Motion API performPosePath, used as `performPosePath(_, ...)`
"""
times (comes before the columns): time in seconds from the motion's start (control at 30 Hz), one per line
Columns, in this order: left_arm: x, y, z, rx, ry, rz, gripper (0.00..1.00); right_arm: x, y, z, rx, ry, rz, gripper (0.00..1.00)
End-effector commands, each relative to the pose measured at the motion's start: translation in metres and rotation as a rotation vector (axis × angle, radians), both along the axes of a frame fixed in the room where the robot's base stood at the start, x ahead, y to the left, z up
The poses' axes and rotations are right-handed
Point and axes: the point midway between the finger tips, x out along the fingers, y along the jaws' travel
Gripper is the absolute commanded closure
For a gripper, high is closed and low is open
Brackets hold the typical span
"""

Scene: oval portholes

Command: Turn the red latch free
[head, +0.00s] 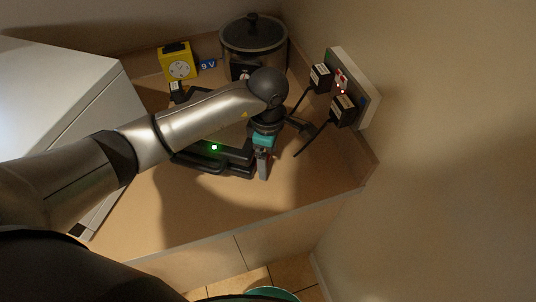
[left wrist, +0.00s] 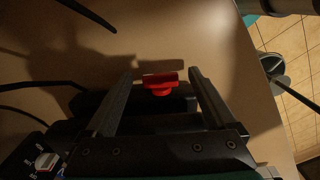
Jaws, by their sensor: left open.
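The red latch (left wrist: 160,84) shows in the left wrist view as a small red handle with a flat bar on top, on the edge of a dark device. My left gripper (left wrist: 161,74) is open, with one finger on each side of the latch and visible gaps between. In the head view, my left gripper (head: 262,170) points down beside the black device (head: 226,153), which has a green light. The latch is hidden there by the gripper and arm. My right gripper is in neither view.
A wall panel (head: 368,92) with two black plugs and cables stands right of the gripper. A lidded pot (head: 253,38) and a yellow timer (head: 177,62) stand behind. A large white box (head: 60,90) is at left. The front of the counter (head: 190,215) is clear.

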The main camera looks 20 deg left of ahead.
Motion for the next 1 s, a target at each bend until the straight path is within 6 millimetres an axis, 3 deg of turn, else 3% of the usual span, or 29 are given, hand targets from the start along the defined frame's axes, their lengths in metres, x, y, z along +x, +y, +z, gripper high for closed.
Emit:
performPosePath(0.23,-0.0001,-0.0001,-0.0002,0.0,0.0,0.0,0.12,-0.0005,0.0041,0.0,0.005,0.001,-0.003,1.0)
performPosePath(1.0,-0.0002,0.0001,0.0001,0.0,0.001,0.001,0.96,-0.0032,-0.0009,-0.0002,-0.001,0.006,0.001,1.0)
